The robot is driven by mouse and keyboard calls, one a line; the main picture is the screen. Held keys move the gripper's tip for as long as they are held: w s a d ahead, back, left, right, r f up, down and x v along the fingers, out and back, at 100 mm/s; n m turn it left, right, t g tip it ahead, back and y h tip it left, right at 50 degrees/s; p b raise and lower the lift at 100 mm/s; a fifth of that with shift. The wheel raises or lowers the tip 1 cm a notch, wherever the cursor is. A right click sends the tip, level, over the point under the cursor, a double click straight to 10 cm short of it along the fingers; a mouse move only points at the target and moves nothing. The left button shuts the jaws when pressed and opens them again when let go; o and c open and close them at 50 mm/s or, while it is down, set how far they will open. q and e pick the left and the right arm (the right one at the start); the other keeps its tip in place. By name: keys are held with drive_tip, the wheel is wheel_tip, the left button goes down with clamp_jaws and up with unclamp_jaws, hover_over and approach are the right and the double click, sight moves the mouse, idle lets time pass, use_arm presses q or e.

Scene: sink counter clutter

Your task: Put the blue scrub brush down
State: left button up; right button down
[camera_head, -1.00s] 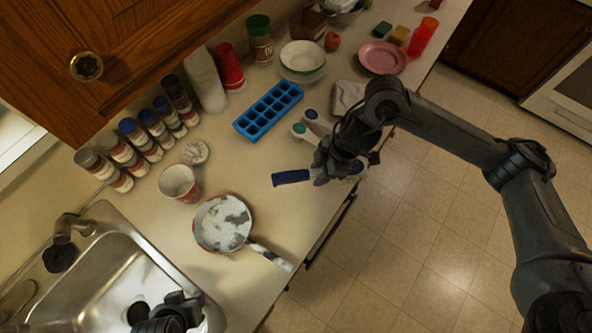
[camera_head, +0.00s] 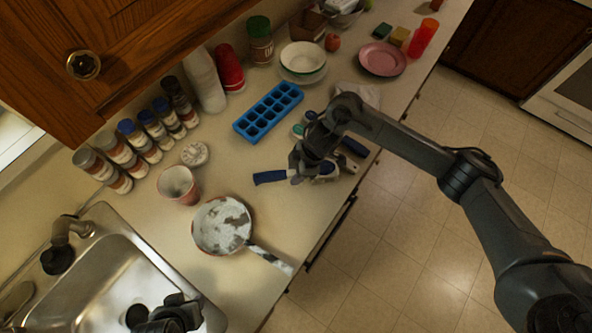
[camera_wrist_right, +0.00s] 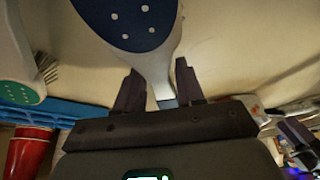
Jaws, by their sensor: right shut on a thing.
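The blue scrub brush (camera_head: 269,177) is in my right gripper (camera_head: 299,177), over the counter to the right of the pan. Its blue handle points left; its head is partly hidden by the gripper. In the right wrist view, its white head with a blue oval (camera_wrist_right: 125,22) extends beyond the fingers, and my right gripper (camera_wrist_right: 160,90) is shut on its neck. I cannot tell whether the brush touches the counter. My left gripper (camera_head: 172,316) is over the sink at the bottom edge; its fingers are unclear.
A blue ice tray (camera_head: 268,112) lies behind. A white brush with a green oval (camera_wrist_right: 20,92) is at the left of the wrist view. A frying pan (camera_head: 221,226) and a cup (camera_head: 178,184) stand to the left. Bare counter (camera_head: 295,215) lies in front, near the edge.

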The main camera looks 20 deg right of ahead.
drive_tip(key=shift+f, duration=0.1)
use_arm(q)
drive_tip(key=shift+d, duration=0.15)
use_arm(e)
drive_tip(key=c, duration=0.7)
unclamp_jaws()
